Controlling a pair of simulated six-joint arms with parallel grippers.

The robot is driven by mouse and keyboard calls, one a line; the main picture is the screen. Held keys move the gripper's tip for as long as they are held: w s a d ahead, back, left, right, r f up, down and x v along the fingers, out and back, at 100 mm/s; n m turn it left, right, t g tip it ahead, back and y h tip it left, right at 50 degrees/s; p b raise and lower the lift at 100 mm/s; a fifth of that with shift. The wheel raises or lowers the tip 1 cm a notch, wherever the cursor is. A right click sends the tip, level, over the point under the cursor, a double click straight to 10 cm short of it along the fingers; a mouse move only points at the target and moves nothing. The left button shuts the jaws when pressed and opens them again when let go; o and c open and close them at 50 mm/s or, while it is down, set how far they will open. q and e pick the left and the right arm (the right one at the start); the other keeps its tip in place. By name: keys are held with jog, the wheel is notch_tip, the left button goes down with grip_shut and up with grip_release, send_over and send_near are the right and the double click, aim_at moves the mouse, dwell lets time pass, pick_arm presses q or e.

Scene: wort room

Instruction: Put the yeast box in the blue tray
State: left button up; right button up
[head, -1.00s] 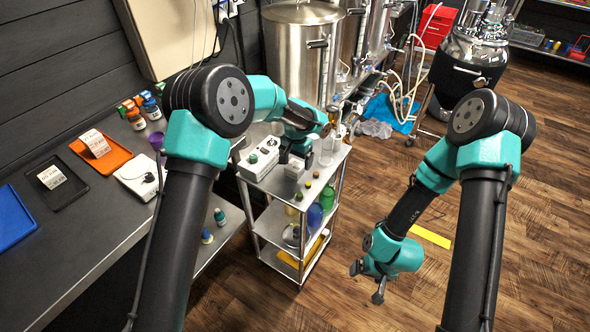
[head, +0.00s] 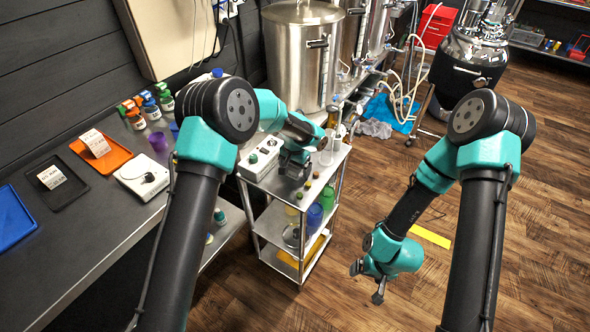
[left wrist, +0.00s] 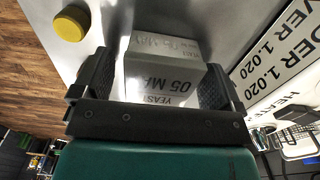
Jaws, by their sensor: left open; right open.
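The yeast box (left wrist: 160,82), white with a printed date label, stands on the metal surface in the left wrist view, between the two fingers of my left gripper (left wrist: 157,85). The fingers are open on either side of it; I cannot tell whether either touches it. In the head view my left gripper (head: 293,168) is low over the cart top and hides the box. The blue tray (head: 14,217) lies at the far left of the bench, with its visible part empty. My right gripper (head: 368,278) is open and empty above the floor.
An orange tray (head: 123,154) and a black tray (head: 70,191) each hold a white box. A white device (head: 140,182) and several small bottles (head: 153,110) stand on the bench. A control box (head: 258,160) and small caps share the steel cart (head: 327,178) top. A yellow cap (left wrist: 70,24) lies near the box.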

pick_arm(q)
jog(key=c, duration=1)
jog(key=shift+r, duration=0.15)
jog(key=shift+r, duration=0.7)
notch_tip(320, 180, up, 2)
jog(key=s, duration=0.5)
jog(key=s+r, duration=0.1)
jog(key=s, duration=1)
jog(key=shift+r, duration=0.2)
